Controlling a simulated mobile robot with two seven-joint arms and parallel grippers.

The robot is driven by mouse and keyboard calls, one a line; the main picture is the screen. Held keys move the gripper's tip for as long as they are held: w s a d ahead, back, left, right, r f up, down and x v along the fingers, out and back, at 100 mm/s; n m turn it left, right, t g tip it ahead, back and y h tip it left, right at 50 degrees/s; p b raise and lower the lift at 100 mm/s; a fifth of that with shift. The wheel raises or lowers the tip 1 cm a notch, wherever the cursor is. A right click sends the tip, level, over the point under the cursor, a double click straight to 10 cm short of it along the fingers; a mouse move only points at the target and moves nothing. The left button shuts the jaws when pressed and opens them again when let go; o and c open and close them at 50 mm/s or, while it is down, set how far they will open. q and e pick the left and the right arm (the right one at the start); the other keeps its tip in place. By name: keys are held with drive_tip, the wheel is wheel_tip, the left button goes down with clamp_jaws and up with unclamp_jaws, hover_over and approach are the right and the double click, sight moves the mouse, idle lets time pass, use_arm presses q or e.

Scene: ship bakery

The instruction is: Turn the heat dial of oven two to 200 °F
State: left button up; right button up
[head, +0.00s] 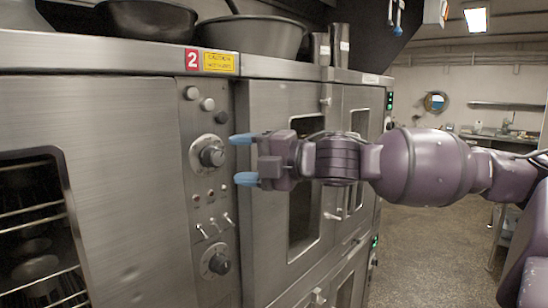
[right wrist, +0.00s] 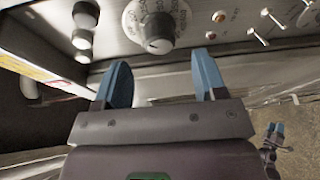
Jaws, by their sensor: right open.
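Oven two is the steel unit under the red "2" sign (head: 192,60). Its control strip carries an upper dial (head: 208,152) with a dark knob on a pale numbered plate, and a lower dial (head: 214,262). I cannot read which one is the heat dial, nor their settings. My right gripper (head: 243,160) is open and empty, its blue fingertips just right of the upper dial and apart from it. In the right wrist view, the upper dial (right wrist: 158,28) lies ahead, between and beyond the open fingers. A small blue-tipped gripper, apparently my left (right wrist: 274,131), shows at lower right there.
Round buttons (head: 207,104) sit above the upper dial; small lights and toggle switches (head: 214,226) lie below it. Metal bowls (head: 250,37) and dark cups (head: 340,45) stand on the oven top. A second oven door (head: 282,180) is behind my right gripper. Open floor lies right.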

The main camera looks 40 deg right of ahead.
drive_tip(key=shift+p+v, duration=0.7)
drive_tip(key=shift+v, duration=2.15)
